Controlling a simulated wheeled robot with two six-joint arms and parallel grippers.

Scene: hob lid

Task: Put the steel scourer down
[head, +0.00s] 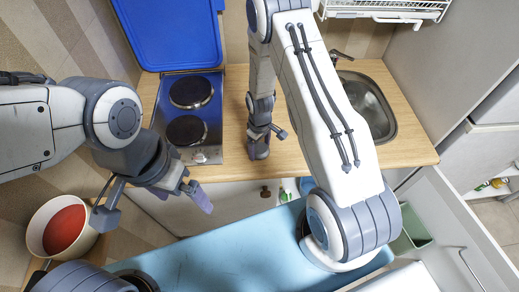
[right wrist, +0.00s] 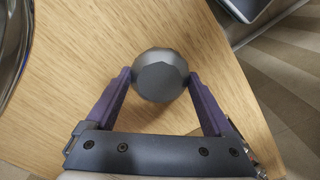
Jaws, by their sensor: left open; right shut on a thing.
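The steel scourer is a dark grey faceted ball (right wrist: 160,75), seen in the right wrist view between the purple fingers of my right gripper (right wrist: 160,82), which is shut on it. It is over the wooden worktop; I cannot tell whether it touches the wood. In the head view my right gripper (head: 268,143) is over the worktop (head: 300,160), between the hob and the sink, and the scourer is not clearly visible there. My left gripper (head: 155,208) is open and empty, in front of the worktop at the left, with its fingers wide apart.
The hob (head: 207,128) has two dark plates, and its blue lid (head: 175,35) stands raised behind it. A sink (head: 378,110) is at the right of the worktop. A pale bin with red inside (head: 40,222) stands at lower left. A light blue surface (head: 215,260) lies in front.

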